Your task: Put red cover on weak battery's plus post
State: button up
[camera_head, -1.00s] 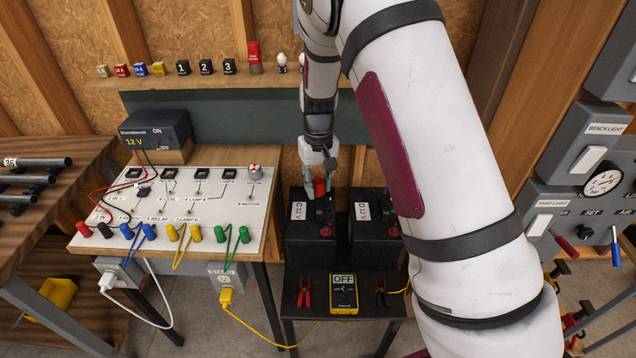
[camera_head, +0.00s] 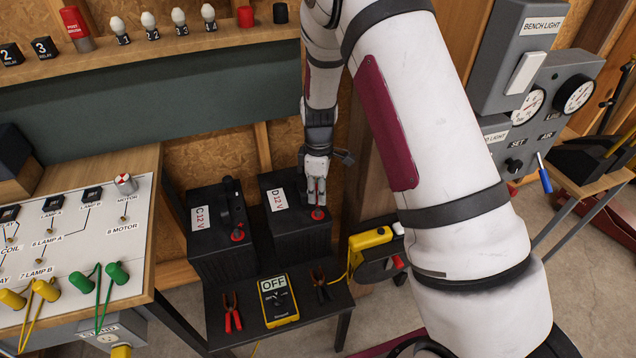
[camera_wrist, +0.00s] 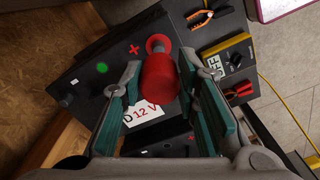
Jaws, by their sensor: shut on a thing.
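My gripper (camera_head: 316,190) points down over the front right of battery D (camera_head: 299,232). In the wrist view its green-padded fingers are shut on a red cylindrical cover (camera_wrist: 160,88). Battery D's red-ringed plus post (camera_wrist: 157,43) shows just past the cover's end, beside a red plus sign. In the head view that red post (camera_head: 318,214) is just below the fingertips, which mostly hide the cover. I cannot tell whether cover and post touch. Battery C (camera_head: 215,265) stands to the left, with its own red post (camera_head: 237,235). The pictures do not show which battery is weak.
A black stand in front of the batteries holds a yellow meter (camera_head: 279,300) reading OFF, red clamps (camera_head: 232,312) and black clamps (camera_head: 321,285). A yellow device (camera_head: 371,239) is at right. The circuit board bench (camera_head: 140,240) is at left.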

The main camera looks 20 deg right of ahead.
aim_at(318, 210)
jog(key=shift+d+f+n, duration=0.1)
jog(key=shift+f+n, duration=0.2)
jog(key=shift+f, duration=0.3)
jog(key=shift+f+b, duration=1.2)
jog(key=shift+f, duration=1.05)
jog(key=shift+f+b, duration=0.45)
jog(key=shift+f, duration=0.4)
jog(key=o, duration=1)
